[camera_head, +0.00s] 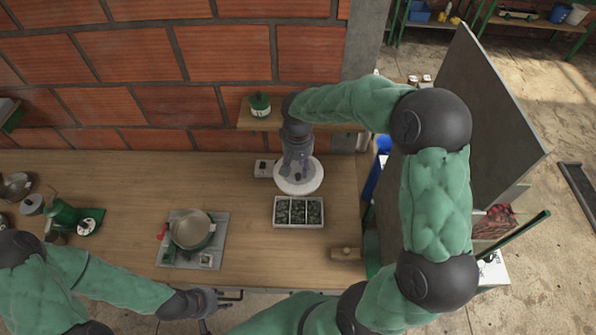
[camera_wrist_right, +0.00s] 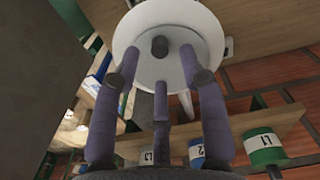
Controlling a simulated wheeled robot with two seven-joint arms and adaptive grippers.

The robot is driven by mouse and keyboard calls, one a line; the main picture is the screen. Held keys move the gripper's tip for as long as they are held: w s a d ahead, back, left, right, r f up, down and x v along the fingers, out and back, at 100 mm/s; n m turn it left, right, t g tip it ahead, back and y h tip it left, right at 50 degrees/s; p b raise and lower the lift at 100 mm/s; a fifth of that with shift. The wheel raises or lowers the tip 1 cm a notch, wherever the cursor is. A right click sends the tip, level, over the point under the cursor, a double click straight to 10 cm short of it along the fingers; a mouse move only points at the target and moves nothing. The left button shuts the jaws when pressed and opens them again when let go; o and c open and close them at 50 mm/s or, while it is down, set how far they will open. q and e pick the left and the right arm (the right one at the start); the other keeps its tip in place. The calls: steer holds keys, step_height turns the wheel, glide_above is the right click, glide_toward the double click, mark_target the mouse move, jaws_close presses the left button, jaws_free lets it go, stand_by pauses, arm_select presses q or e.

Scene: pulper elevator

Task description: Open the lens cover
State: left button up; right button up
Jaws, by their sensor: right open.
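A white round disc (camera_head: 300,188), which looks like the lens cover, is at the back of the wooden table. In the right wrist view the white disc (camera_wrist_right: 200,22) has a grey centre and a short dark knob (camera_wrist_right: 159,46). My right gripper (camera_head: 297,172) is over the disc and hides part of it. In the wrist view my right gripper (camera_wrist_right: 158,62) is open, its purple fingers spread around the knob, with no clear contact. My left gripper (camera_head: 212,299) is low at the table's front edge, away from the disc; its finger opening is unclear.
A sectioned tray (camera_head: 299,225) of dark green pieces lies in front of the disc. A metal pot (camera_head: 190,229) stands left. A green canister (camera_head: 260,105) stands on the wall shelf. A large grey panel (camera_head: 484,110) is right. The table between pot and tray is clear.

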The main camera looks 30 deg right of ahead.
mark_target(298, 175)
steer(key=shift+f, duration=1.9)
steer(key=shift+c, duration=0.3)
jaws_close()
